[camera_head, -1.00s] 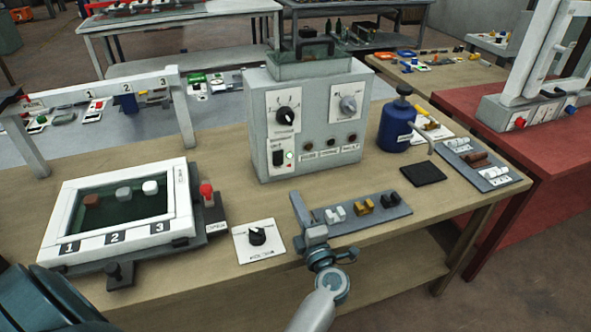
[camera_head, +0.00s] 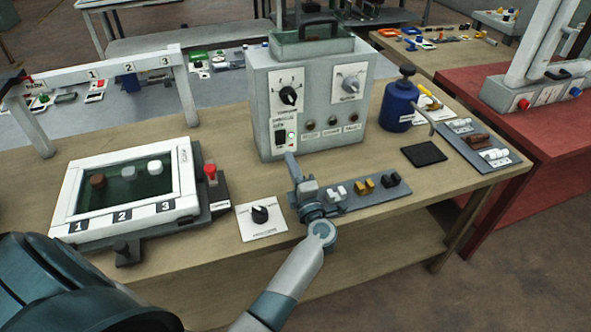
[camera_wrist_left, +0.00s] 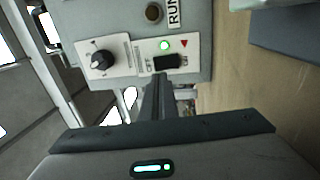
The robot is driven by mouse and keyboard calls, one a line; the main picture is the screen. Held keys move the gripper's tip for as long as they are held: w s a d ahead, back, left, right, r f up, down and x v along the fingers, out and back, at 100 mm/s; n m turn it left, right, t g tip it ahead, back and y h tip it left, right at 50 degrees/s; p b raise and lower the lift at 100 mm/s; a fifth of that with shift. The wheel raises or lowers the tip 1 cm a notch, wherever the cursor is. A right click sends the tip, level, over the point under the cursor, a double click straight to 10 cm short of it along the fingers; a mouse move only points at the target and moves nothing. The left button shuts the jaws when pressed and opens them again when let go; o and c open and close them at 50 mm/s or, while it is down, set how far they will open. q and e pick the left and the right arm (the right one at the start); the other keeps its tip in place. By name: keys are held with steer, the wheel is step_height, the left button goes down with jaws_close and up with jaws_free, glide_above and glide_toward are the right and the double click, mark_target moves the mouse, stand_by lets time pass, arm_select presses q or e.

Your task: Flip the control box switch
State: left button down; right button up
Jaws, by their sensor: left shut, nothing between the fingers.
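The grey control box (camera_head: 317,98) stands upright on the wooden table in the head view. Its small black rocker switch (camera_head: 280,138) sits low on the left of the front face, beside a lit green lamp. In the left wrist view the switch (camera_wrist_left: 167,62) lies just beyond the fingertips, under the green lamp (camera_wrist_left: 165,45). My left gripper (camera_head: 291,158) is shut and empty, its narrow tip close below the switch. Its fingers (camera_wrist_left: 157,90) also show in the left wrist view; I cannot tell whether they touch the switch. My right gripper is not in view.
A grey strip (camera_head: 335,205) with several coloured small parts lies beside my left gripper. A knob plate (camera_head: 261,217) and a white-framed panel (camera_head: 72,189) stand to the left. A blue canister (camera_head: 396,108) and a black pad (camera_head: 424,154) are right of the box.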

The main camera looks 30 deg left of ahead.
mark_target(280, 136)
arm_select(q)
steer(key=p+x, duration=0.1)
steer(key=x, duration=0.4)
steer(key=shift+w+a+r+p, duration=0.2)
steer(key=shift+p, duration=0.15)
steer(key=shift+w+a, duration=0.45)
steer(key=shift+a, duration=0.1)
steer(key=shift+w+a+r+p, duration=0.1)
steer(key=shift+a+p, duration=0.05)
steer(key=shift+p, duration=0.15)
